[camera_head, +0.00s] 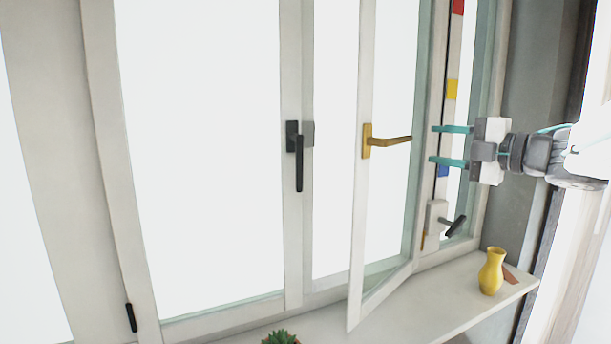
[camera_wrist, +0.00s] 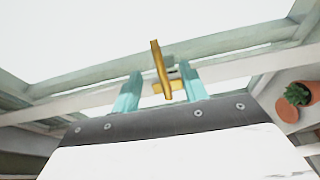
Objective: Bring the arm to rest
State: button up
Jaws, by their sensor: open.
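My gripper (camera_head: 450,146) is at the right of the head view, pointing left. Its two teal fingers are spread apart and nothing shows held between them. A brass window handle (camera_head: 388,140) on an open window sash (camera_head: 355,240) lies just left of the fingertips, its lever turned sideways toward them. In the wrist view the brass handle (camera_wrist: 160,70) shows in front of the gap between the fingers (camera_wrist: 160,92). Whether the handle touches a finger cannot be told.
A dark handle (camera_head: 299,160) is on the closed window at centre. A grey handle (camera_head: 452,223) sits below my gripper. A yellow vase (camera_head: 491,271) stands on the sill (camera_head: 440,305) at right. A green plant (camera_head: 281,338) shows at the bottom edge, in an orange pot (camera_wrist: 287,110).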

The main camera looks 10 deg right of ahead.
jog(key=w+d+f+m+t+h, duration=0.1)
jog(key=d+f+m+h, duration=0.1)
jog(key=d+m+h, duration=0.4)
jog(key=w+d+f+m+h, duration=0.1)
jog(key=d+f+m+h, duration=0.2)
jog(key=d+m+h, duration=0.4)
jog(key=s+d+f+m+g+h, duration=0.1)
jog(key=s+f+m+g+h, duration=0.3)
jog(key=s+f+m+g, duration=0.3)
jog(key=s+a+f+m+g+y, duration=0.2)
jog(key=s+a+f, duration=0.3)
jog(key=s+a, duration=0.5)
jog(key=s+a+f+m+g+y, duration=0.2)
jog(key=s+a+f+g+y, duration=0.2)
jog(key=s+a, duration=0.7)
jog(key=shift+s+a+f+m+g+y, duration=0.25)
jog(key=shift+s+f+m+g+y, duration=0.15)
jog(key=shift+s+f+g, duration=0.6)
jog(key=shift+s+r+t, duration=0.1)
jog(key=shift+s+t, duration=0.1)
jog(key=shift+t, duration=0.2)
